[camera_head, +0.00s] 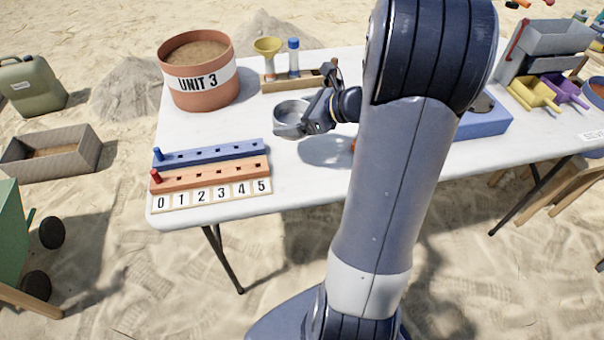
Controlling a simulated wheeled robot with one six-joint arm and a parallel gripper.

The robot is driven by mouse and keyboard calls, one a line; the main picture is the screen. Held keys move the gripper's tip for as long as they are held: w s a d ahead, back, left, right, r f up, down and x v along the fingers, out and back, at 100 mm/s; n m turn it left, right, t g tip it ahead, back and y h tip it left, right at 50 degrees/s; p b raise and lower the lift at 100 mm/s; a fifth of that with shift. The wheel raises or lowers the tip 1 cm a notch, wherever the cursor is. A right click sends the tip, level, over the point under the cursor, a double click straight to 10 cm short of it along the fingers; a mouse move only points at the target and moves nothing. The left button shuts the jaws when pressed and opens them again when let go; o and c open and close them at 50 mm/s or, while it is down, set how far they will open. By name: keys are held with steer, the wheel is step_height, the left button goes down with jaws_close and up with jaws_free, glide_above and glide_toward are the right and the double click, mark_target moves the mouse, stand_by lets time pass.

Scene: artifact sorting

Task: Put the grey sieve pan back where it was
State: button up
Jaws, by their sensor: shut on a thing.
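The grey sieve pan (291,114) is a small round pan, held above the white table (215,130) left of my arm. My gripper (312,122) is shut on the pan's right side. The pan looks level, and a shadow lies on the table below and to its right. My arm hides the middle of the table, so anything behind it there is out of sight.
Behind the pan is a wooden rack (272,83) with a yellow funnel (267,47) and a blue-capped tube (293,55). Peg strips (210,174) lie front left. A blue block (484,118) is right of my arm.

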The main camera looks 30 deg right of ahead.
mark_target(303, 160)
steer(key=shift+s+d+f+m+h+b, duration=0.3)
steer(key=shift+s+d+f+b, duration=0.45)
steer(key=shift+b, duration=0.65)
step_height(303, 160, down, 10)
steer(key=b, duration=0.2)
steer(key=shift+d+b, duration=0.1)
steer(key=shift+b, duration=0.3)
steer(key=o, duration=0.6)
steer(key=shift+f, duration=0.15)
steer(key=shift+o, duration=1.1)
steer(key=shift+r, duration=0.3)
steer(key=p+v, duration=0.2)
steer(key=v, duration=1)
steer(key=shift+s+f, duration=0.15)
steer(key=shift+f, duration=0.05)
